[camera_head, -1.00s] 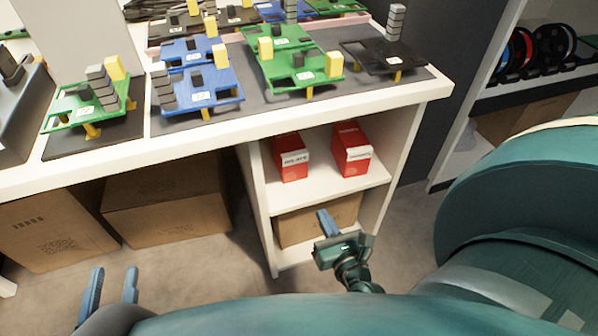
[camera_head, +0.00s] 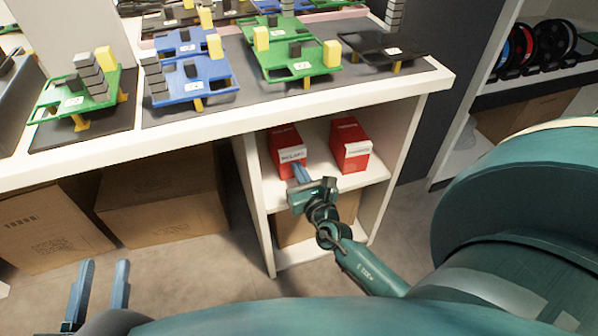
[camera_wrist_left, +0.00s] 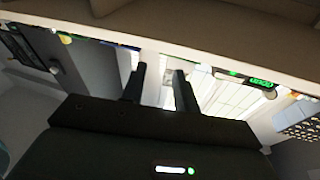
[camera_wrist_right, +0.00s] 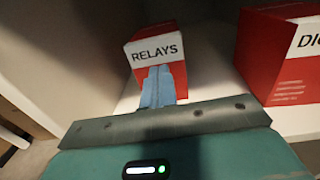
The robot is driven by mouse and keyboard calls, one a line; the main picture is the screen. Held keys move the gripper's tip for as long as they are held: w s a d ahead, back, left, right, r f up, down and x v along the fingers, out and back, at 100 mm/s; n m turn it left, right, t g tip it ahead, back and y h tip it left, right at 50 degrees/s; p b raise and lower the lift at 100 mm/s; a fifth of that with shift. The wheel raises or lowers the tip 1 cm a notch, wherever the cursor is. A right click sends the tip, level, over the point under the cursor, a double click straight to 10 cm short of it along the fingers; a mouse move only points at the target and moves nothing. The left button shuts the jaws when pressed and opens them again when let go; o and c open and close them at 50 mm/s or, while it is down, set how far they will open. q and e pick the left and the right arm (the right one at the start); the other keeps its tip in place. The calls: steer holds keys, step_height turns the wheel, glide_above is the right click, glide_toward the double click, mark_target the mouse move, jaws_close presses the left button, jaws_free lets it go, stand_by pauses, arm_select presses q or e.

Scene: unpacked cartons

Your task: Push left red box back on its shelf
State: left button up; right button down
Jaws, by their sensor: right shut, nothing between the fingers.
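The left red box (camera_head: 286,141) stands on the upper shelf (camera_head: 322,187) under the bench, and its white label reads RELAYS. It also shows in the right wrist view (camera_wrist_right: 157,50). My right gripper (camera_head: 300,172) is shut and empty, its fingertips at the front face of the left red box. In the right wrist view the fingers (camera_wrist_right: 158,85) overlap the lower part of that face; whether they touch it I cannot tell. My left gripper (camera_head: 101,285) is open and empty at the lower left, away from the shelf, and its parted fingers show in the left wrist view (camera_wrist_left: 160,88).
A second red box (camera_head: 349,143) stands to the right on the same shelf, with a gap between. A cardboard box (camera_head: 292,231) sits on the lower shelf. Cardboard cartons (camera_head: 165,200) stand under the bench. The bench top (camera_head: 240,121) with circuit boards overhangs the shelf.

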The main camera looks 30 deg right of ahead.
mark_target(284, 142)
arm_select(q)
steer(key=shift+w+r, duration=0.1)
steer(key=shift+r, duration=0.1)
arm_select(e)
steer(key=shift+w, duration=0.2)
